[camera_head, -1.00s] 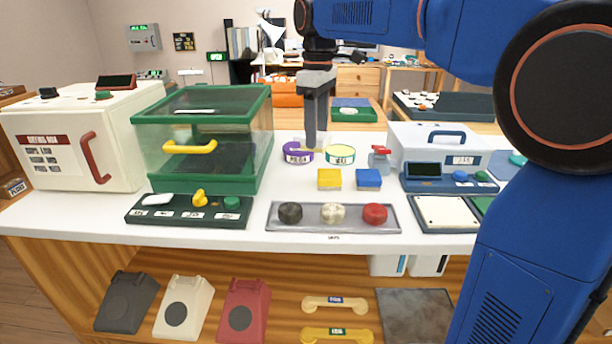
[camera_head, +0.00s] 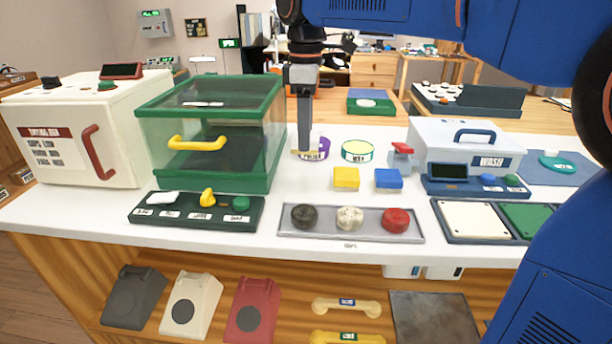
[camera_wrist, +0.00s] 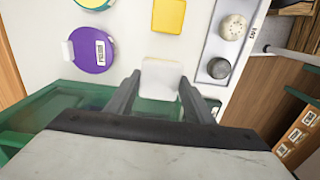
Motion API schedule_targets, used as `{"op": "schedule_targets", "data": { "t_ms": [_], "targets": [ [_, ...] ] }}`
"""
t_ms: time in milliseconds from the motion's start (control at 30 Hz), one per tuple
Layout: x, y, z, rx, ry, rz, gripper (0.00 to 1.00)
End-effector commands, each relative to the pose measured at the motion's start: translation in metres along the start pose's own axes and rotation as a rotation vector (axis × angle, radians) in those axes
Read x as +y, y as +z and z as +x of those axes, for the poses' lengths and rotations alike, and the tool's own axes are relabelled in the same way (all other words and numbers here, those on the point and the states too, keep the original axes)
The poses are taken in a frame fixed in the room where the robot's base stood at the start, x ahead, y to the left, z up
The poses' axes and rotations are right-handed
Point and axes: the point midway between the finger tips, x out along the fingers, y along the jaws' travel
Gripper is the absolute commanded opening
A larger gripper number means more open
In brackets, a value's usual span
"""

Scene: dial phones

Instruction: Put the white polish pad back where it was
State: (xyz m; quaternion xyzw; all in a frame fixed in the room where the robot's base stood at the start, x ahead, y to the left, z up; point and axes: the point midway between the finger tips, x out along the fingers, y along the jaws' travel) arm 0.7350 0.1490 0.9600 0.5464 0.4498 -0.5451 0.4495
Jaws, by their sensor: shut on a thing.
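The white polish pad (camera_wrist: 160,78) is a small, pale, rounded block. In the wrist view it sits between my two fingertips, and my gripper (camera_wrist: 158,90) is shut on it. In the head view my gripper (camera_head: 304,153) points down over the white worktop, beside the purple tin (camera_head: 322,149) and right of the green glass-sided case. The pad is hard to make out there. The purple tin also shows in the wrist view (camera_wrist: 92,52), left of the pad and apart from it. A green-rimmed tin (camera_head: 357,151) stands right of the purple one.
The green case (camera_head: 262,150) is close on the left. A yellow block (camera_head: 346,178) and a blue block (camera_head: 388,179) lie to the right. A grey tray (camera_head: 349,235) with three dials and a control panel (camera_head: 183,222) are in front. A wash machine (camera_head: 462,145) stands right.

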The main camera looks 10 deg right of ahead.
Motion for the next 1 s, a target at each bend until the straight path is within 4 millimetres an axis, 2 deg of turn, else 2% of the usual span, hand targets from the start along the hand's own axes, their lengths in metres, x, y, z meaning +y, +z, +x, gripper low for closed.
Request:
{"op": "schedule_targets", "data": {
  "t_ms": [200, 467, 700, 800, 1000],
  "targets": [
    [-0.001, 0.001, 0.036, -0.002, -0.003, 0.0, 0.27],
    [0.0, 0.0, 0.053, -0.001, -0.001, 0.0, 0.27],
    [-0.001, 0.001, 0.084, -0.002, -0.002, 0.0, 0.27],
    [0.0, 0.0, 0.09, 0.0, 0.0, 0.0, 0.27],
    [0.0, 0.0, 0.09, 0.0, 0.0, 0.0, 0.27]
  ]
}}
